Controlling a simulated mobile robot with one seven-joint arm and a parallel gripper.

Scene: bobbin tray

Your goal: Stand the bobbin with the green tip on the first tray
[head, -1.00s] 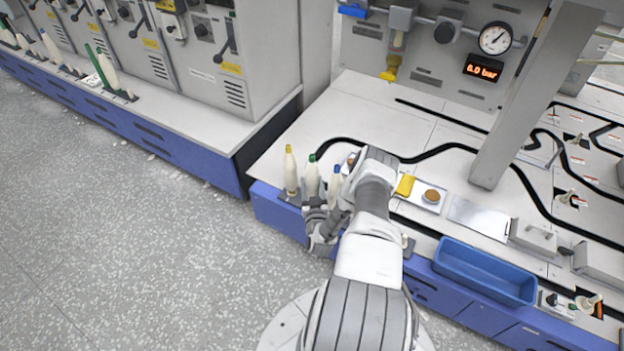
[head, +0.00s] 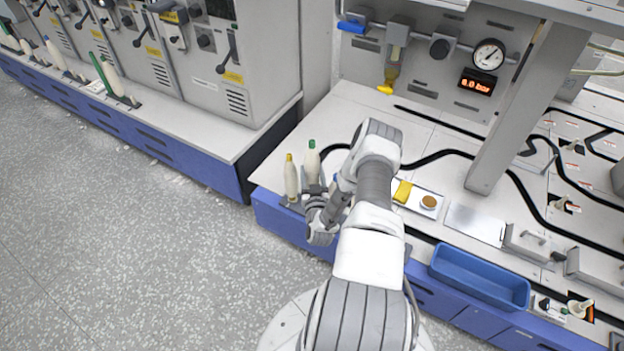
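The bobbin with the green tip (head: 312,166) is cream, upright, and appears raised above the bench's left end. My gripper (head: 315,200) is at its lower part and appears shut on it; the fingers are small and partly hidden. A yellow-tipped bobbin (head: 291,180) stands just left of it on a dark tray (head: 285,202). The blue-tipped bobbin is mostly hidden behind my arm. On the left machine's ledge, dark trays hold more bobbins, including a leaning green piece (head: 101,74) beside a cream bobbin (head: 112,78). I cannot tell which tray is the first.
A blue bin (head: 480,277) sits at the bench's front right. A white plate (head: 418,199) holds a yellow item and a round brown one. A grey post (head: 530,110) rises from the bench. A floor gap separates the left machine ledge (head: 200,130) from this bench.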

